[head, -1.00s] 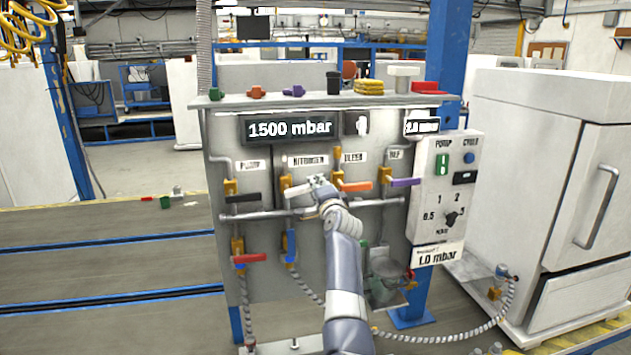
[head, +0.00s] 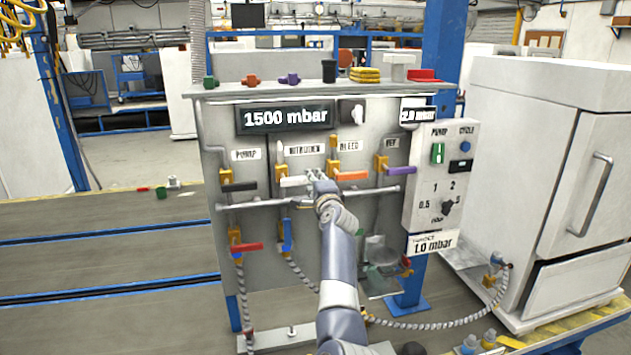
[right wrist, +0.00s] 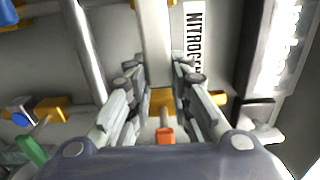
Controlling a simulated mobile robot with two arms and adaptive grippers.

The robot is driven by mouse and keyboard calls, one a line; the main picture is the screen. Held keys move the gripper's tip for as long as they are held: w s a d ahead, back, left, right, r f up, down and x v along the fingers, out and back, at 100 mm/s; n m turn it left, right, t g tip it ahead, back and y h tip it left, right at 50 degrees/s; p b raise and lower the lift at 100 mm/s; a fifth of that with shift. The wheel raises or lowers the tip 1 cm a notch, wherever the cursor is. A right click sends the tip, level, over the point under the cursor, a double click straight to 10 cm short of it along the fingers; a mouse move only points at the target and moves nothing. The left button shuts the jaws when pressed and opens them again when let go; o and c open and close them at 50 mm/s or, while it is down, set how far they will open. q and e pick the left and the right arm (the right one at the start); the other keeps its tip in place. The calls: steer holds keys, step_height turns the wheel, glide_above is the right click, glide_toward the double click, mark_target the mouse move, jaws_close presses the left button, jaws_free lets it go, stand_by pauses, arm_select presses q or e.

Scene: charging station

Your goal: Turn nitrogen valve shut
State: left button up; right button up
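The nitrogen valve's white lever (head: 294,181) lies roughly level on the panel, below the NITROGEN label (head: 306,150). It also shows in the right wrist view as a broad white bar (right wrist: 155,40) beside the NITROGEN label (right wrist: 194,45). My right gripper (head: 316,179) is at the lever's right part. In the right wrist view its fingers (right wrist: 155,75) stand on either side of the white bar, with narrow gaps visible, so it looks open around the lever. Part of the valve body is hidden by the gripper. My left gripper is not in view.
Close by are the black pump lever (head: 238,187), orange bleed lever (head: 351,176) and purple lever (head: 398,170). A horizontal pipe (head: 252,205) runs just below. Displays read 1500 mbar (head: 286,117) and 2.0 mbar (head: 418,115). A white cabinet (head: 520,150) stands at right.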

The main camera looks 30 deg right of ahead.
steer(key=o, duration=0.4)
steer(key=shift+w+a+r, duration=0.15)
steer(key=shift+w+r, duration=0.1)
steer(key=shift+c, duration=0.2)
steer(key=shift+w+a+f, duration=0.1)
steer(key=shift+w+f, duration=0.15)
steer(key=shift+f, duration=0.05)
steer(key=shift+s, duration=0.2)
steer(key=v, duration=1.1)
steer(key=shift+s, duration=0.3)
steer(key=shift+a, duration=0.15)
